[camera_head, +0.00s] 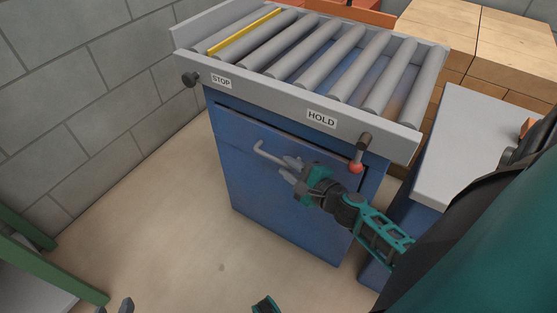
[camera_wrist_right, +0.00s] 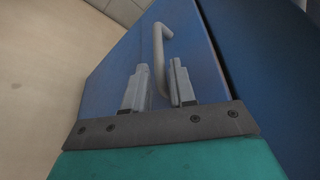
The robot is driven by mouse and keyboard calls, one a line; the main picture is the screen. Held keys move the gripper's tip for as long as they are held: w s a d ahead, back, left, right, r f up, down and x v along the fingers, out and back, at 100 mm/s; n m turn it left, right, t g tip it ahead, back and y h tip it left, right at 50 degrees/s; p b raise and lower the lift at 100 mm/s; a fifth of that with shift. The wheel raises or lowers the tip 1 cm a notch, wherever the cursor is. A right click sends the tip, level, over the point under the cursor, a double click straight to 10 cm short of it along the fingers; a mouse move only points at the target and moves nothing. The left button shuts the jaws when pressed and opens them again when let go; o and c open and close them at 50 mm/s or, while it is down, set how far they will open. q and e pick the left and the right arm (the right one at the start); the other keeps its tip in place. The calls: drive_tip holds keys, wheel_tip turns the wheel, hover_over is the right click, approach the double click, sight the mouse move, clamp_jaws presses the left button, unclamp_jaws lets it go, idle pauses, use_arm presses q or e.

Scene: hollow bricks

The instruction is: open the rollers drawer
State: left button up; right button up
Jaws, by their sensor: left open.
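The blue drawer front (camera_head: 255,195) is under the roller table and looks shut. Its grey bar handle (camera_head: 268,154) stands out from the upper part of the front. My right gripper (camera_head: 287,168) is at the right part of the handle. In the right wrist view, the handle (camera_wrist_right: 159,45) runs down between the two fingers (camera_wrist_right: 159,85). The fingers are close to the bar on both sides, and I cannot tell whether they press on it.
Grey rollers (camera_head: 305,52) lie above, with STOP and HOLD labels. A red-knobbed lever (camera_head: 357,166) hangs right of the handle, close to my right gripper. A grey-topped blue cabinet (camera_head: 465,140) stands at right, a green frame (camera_head: 50,265) at left. The floor before the drawer is clear.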

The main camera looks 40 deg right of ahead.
sight(283, 164)
drive_tip(key=x, duration=0.5)
drive_tip(key=shift+b, duration=0.35)
clamp_jaws()
drive_tip(key=shift+s, duration=0.1)
